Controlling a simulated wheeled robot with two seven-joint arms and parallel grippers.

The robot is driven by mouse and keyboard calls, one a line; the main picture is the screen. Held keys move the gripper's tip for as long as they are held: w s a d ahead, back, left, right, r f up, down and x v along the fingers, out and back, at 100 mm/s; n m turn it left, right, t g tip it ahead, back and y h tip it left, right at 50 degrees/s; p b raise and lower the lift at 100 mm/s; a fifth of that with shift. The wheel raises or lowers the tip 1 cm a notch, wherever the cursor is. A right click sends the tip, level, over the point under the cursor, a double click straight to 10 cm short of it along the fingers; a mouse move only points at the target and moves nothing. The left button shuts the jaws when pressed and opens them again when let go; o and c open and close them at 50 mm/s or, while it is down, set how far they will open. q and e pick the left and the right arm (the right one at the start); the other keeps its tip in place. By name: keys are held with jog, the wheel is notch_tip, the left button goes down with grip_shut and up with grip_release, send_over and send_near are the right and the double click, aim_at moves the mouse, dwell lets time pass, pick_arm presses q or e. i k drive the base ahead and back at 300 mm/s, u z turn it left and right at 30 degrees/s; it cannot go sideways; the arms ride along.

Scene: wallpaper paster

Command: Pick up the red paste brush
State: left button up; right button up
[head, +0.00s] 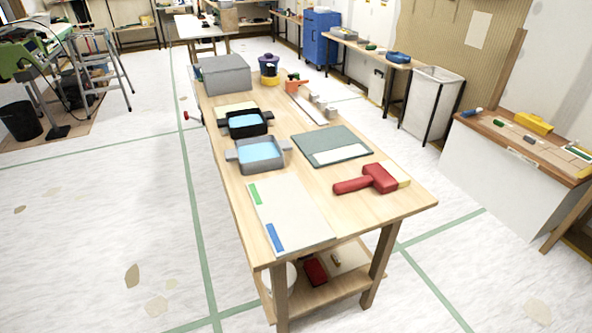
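The red paste brush (379,179) lies flat near the front right corner of the wooden table (402,210) in the head view. Its handle points left and its pale yellow bristle edge faces right. Nothing touches or covers it. Neither of my grippers shows in this view.
A pale sheet (292,214) with green and blue end strips lies left of the brush. A grey-green board (325,142) lies behind it. Two trays with blue contents, one grey (259,154) and one black (246,122), stand further left. A red object (315,270) sits on the lower shelf.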

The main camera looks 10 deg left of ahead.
aim_at(385, 176)
jog(key=u, duration=0.35)
jog(key=i, duration=1)
